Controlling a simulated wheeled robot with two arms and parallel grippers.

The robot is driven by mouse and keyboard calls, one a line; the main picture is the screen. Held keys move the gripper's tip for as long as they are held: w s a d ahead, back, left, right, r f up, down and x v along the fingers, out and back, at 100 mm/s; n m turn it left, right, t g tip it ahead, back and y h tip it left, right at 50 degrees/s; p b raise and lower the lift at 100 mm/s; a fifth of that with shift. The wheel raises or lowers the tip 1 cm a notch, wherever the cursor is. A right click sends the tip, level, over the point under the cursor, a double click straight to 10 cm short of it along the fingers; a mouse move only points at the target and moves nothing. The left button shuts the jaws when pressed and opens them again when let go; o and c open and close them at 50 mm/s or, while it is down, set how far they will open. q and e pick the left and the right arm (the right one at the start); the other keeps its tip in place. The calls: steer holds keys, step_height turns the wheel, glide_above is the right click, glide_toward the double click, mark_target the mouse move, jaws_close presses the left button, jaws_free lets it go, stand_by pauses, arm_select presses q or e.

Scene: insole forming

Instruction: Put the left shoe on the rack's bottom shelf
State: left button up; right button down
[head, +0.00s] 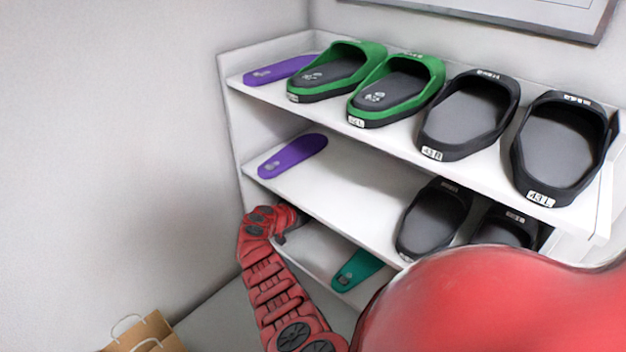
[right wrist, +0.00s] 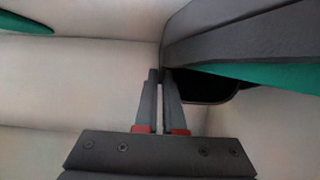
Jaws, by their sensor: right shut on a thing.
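In the right wrist view my right gripper (right wrist: 161,75) is shut on a black shoe (right wrist: 235,32) at its edge. A teal-green surface shows along the shoe's lower side. The shoe's far end is out of frame, and I cannot read a left or right label. In the head view the large red link of my arm hides the right gripper and this shoe. The rack's bottom shelf (head: 315,258) holds a teal insole (head: 357,270), partly hidden by the shelf above. My other red segmented arm reaches the rack's left side; a small dark tip (head: 281,239) shows there, its jaws unclear.
The top shelf (head: 290,102) holds a purple insole (head: 278,71), two green shoes and two black shoes. The middle shelf (head: 345,190) has a purple insole (head: 293,156) and two black shoes (head: 432,220). A paper bag (head: 150,332) stands at lower left.

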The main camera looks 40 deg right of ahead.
steer(key=shift+f, duration=0.7)
steer(key=shift+w+f, duration=0.15)
steer(key=shift+f+b, duration=0.1)
steer(key=shift+b, duration=0.3)
steer(key=c, duration=1)
jaws_free()
